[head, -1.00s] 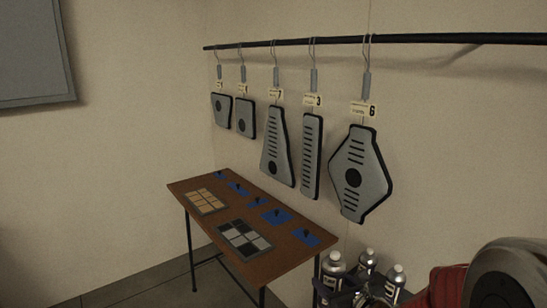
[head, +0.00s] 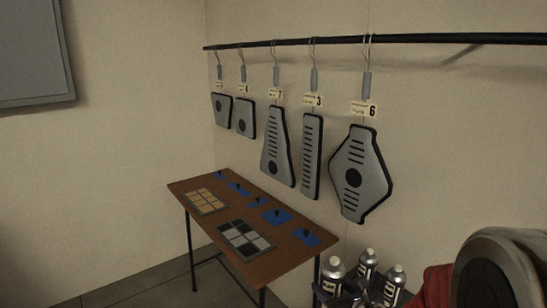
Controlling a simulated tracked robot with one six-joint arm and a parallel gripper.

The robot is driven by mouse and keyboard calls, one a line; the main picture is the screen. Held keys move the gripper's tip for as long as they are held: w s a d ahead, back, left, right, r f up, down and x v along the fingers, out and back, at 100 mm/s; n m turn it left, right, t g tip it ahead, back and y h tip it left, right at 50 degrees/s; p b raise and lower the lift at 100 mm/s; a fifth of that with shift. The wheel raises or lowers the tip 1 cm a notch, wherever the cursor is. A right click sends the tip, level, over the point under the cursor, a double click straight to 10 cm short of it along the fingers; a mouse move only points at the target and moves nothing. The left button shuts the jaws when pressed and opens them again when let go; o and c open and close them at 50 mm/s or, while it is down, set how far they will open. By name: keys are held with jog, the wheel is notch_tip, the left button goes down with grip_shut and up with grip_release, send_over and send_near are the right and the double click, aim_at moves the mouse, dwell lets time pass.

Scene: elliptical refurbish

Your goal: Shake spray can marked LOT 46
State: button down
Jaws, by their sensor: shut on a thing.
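Three grey spray cans with pale caps stand close together at the bottom of the head view: a left can (head: 333,271), a middle can (head: 367,263) and a right can (head: 395,283). Their dark labels are too small to read, so I cannot tell which is LOT 46. My dark gripper (head: 337,294) is at the left can, low in the picture, and appears shut around it. The can looks roughly upright. The lower parts of the cans and some of the fingers are hidden or cut off by the picture's edge.
A brown table (head: 210,221) with blue patches and two tile panels stands left of the cans. Several grey panels, including one tagged 6 (head: 361,177), hang from a black rail (head: 440,39) above. My red and grey arm fills the lower right corner.

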aim_at(337, 268)
notch_tip(337, 268, up, 7)
jog(key=shift+r, duration=0.1)
notch_tip(337, 268, down, 7)
jog(key=shift+f, duration=0.15)
dwell(0.5)
dwell(0.8)
jog(key=shift+f, duration=0.1)
jog(key=shift+r, duration=3.75)
notch_tip(337, 268, down, 7)
jog(key=shift+f, duration=0.15)
dwell(0.9)
dwell(0.6)
